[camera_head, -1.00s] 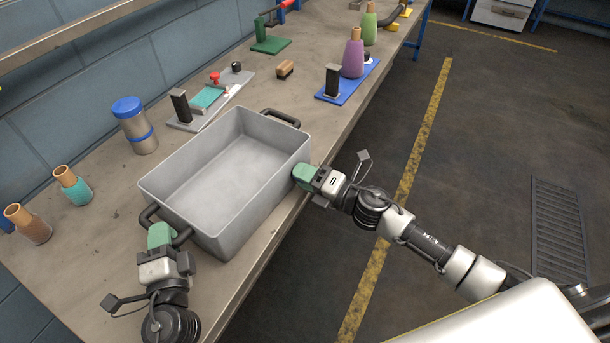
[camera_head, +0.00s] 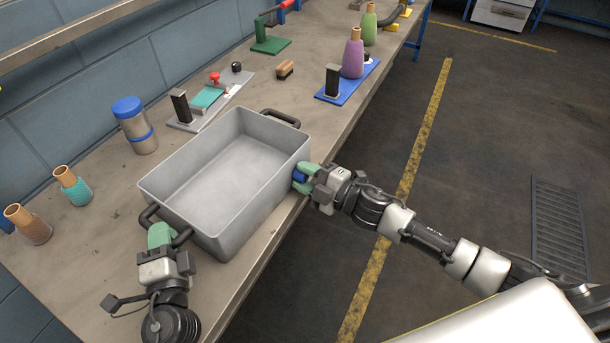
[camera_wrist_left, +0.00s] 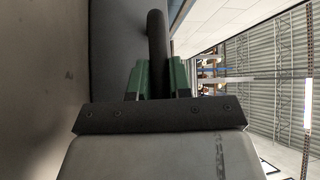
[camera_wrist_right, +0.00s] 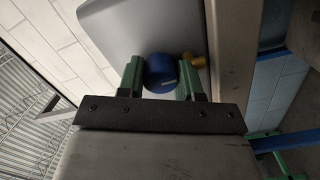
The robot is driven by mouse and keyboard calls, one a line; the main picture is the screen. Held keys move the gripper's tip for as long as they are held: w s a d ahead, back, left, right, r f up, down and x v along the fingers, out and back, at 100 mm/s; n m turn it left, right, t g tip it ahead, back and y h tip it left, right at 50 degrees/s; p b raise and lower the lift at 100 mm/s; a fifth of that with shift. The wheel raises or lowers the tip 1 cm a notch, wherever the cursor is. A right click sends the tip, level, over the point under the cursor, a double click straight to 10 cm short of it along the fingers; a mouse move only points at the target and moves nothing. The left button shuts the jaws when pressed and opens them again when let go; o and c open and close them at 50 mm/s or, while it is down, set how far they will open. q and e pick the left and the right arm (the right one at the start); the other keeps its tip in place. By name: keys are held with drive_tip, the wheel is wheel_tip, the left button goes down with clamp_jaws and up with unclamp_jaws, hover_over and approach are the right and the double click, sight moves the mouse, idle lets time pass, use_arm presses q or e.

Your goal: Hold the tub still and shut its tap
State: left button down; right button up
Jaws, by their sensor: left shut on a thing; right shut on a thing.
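The grey tub (camera_head: 225,180) stands on the workbench, open at the top and empty, with a dark handle at each end. My left gripper (camera_head: 160,233) is shut on the near handle (camera_head: 181,238); the dark bar also shows between its green fingers in the left wrist view (camera_wrist_left: 157,50). My right gripper (camera_head: 301,174) is at the tub's right side, with its fingers on either side of the blue tap knob (camera_wrist_right: 160,72) and shut on it. A small brass part (camera_wrist_right: 194,60) shows beside the knob in the right wrist view.
A blue-lidded metal jar (camera_head: 135,125) and cones with teal (camera_head: 73,186) and brown yarn (camera_head: 28,224) stand left of the tub. Several fixtures and a purple cone (camera_head: 353,55) stand farther back. The bench edge runs close along the tub's right side.

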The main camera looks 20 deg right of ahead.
use_arm(q)
drive_tip(key=shift+f, duration=0.1)
idle(0.3)
use_arm(e)
drive_tip(key=o, duration=0.9)
drive_tip(key=shift+o, duration=0.2)
drive_tip(key=v, duration=1.2)
use_arm(q)
drive_tip(key=c, duration=1)
unclamp_jaws()
drive_tip(key=shift+o, duration=0.2)
